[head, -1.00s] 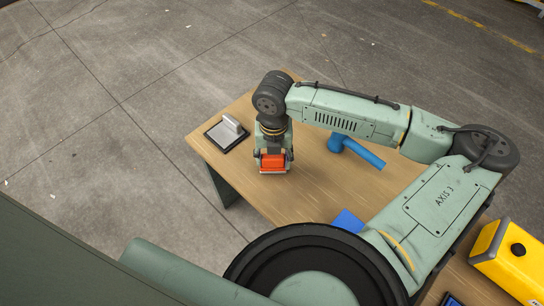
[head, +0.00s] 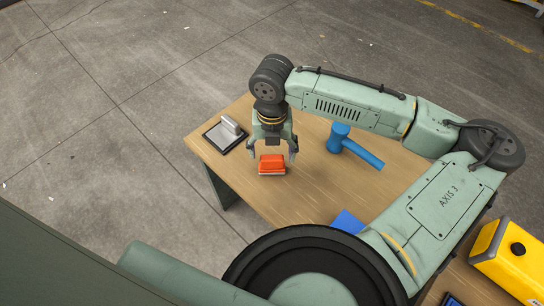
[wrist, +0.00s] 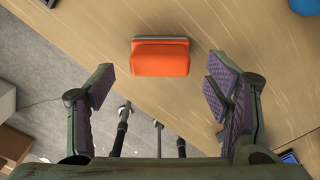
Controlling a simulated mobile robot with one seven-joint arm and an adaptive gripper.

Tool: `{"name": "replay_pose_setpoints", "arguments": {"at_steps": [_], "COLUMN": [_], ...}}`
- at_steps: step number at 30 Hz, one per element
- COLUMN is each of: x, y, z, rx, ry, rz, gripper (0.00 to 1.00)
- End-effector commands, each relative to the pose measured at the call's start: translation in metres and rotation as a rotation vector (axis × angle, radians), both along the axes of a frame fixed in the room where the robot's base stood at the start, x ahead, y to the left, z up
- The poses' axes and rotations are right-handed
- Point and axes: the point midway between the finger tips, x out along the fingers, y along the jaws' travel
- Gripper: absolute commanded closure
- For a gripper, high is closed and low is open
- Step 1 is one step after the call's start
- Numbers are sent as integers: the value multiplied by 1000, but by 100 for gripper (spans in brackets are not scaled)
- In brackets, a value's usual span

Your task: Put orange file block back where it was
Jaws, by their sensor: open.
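The orange file block (head: 271,163) rests on the wooden table (head: 320,190), with a grey strip along one side. It also shows in the wrist view (wrist: 160,58), up ahead of the fingers and touched by neither. My gripper (head: 273,152) is open and empty, raised just above and behind the block in the head view. In the wrist view its two padded fingers (wrist: 162,88) are spread wide on either side, with table and floor between them.
A grey-handled tool on a dark plate (head: 226,134) lies left of the block. A blue mallet (head: 350,146) lies to the right. A blue item (head: 348,221) and a yellow case (head: 507,258) are nearer me. The table's left edge is close to the block.

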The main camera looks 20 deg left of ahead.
Motion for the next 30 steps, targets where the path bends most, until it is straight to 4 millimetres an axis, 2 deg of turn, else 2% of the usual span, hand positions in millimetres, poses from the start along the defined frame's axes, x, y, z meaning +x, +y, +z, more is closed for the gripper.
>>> {"name": "replay_pose_setpoints", "arguments": {"at_steps": [6, 10, 15, 23, 26, 29, 30], "x": [1, 1, 0, 0, -2, -10, -16], "y": [1, 0, 0, 2, 24, 81, 112], "z": [47, 67, 80, 82, 86, 101, 112], "rx": [0, -1, -2, 3, 61, 226, 326], "ry": [-3, -1, 0, -1, -24, -68, -82], "rz": [0, 0, 1, 1, -5, -27, -44], "gripper": [28, 28, 28, 28, 28, 28, 28]}}
